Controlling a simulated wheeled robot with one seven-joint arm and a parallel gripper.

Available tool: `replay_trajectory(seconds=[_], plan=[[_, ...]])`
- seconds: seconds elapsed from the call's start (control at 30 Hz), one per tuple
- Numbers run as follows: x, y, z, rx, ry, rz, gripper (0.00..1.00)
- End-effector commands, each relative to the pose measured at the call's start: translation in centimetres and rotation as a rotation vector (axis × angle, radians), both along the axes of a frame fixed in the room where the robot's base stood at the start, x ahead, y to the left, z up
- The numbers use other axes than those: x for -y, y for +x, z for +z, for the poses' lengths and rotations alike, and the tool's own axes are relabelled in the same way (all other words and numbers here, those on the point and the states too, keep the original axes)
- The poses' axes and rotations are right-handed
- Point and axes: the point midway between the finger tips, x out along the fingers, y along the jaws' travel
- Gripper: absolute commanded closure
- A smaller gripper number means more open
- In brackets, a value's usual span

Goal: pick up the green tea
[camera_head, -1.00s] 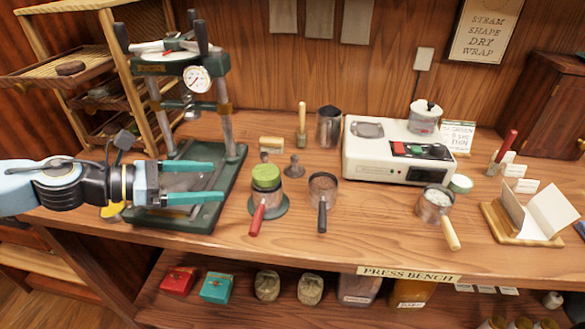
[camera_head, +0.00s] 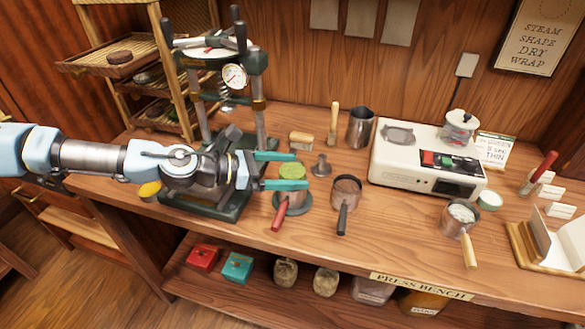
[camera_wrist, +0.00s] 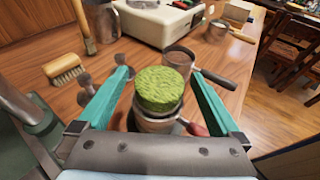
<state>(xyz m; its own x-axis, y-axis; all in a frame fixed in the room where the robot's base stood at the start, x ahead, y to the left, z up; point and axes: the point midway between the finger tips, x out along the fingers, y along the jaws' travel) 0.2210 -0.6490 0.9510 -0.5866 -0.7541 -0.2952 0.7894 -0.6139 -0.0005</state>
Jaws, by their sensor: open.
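The green tea (camera_head: 292,171) is a round green cake on top of a metal cup with a red handle (camera_head: 280,216), on the bench. It also shows in the wrist view (camera_wrist: 159,90), between and ahead of my fingers. My gripper (camera_head: 282,170) is open, its two teal fingers pointing right, one on the far side and one on the near side of the green tea in the head view. In the wrist view my gripper (camera_wrist: 163,100) holds nothing, and I cannot tell whether a finger touches the cake or cup.
A dark-handled cup (camera_head: 346,192) stands right of the green tea, with a small metal tamper (camera_head: 321,166) behind. The green press (camera_head: 258,128) stands behind my arm. A brush (camera_head: 301,141), a pitcher (camera_head: 360,128) and a white machine (camera_head: 428,168) stand farther back.

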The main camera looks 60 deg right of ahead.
Motion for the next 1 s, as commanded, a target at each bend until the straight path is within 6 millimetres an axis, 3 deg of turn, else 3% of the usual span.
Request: replay_trajectory(seconds=[0.33, 1.0], plan=[[0.62, -0.49, -0.35, 0.0, 0.0, 0.0, 0.01], [0.6, -0.48, -0.32, 0.001, -0.001, 0.0, 0.77]])
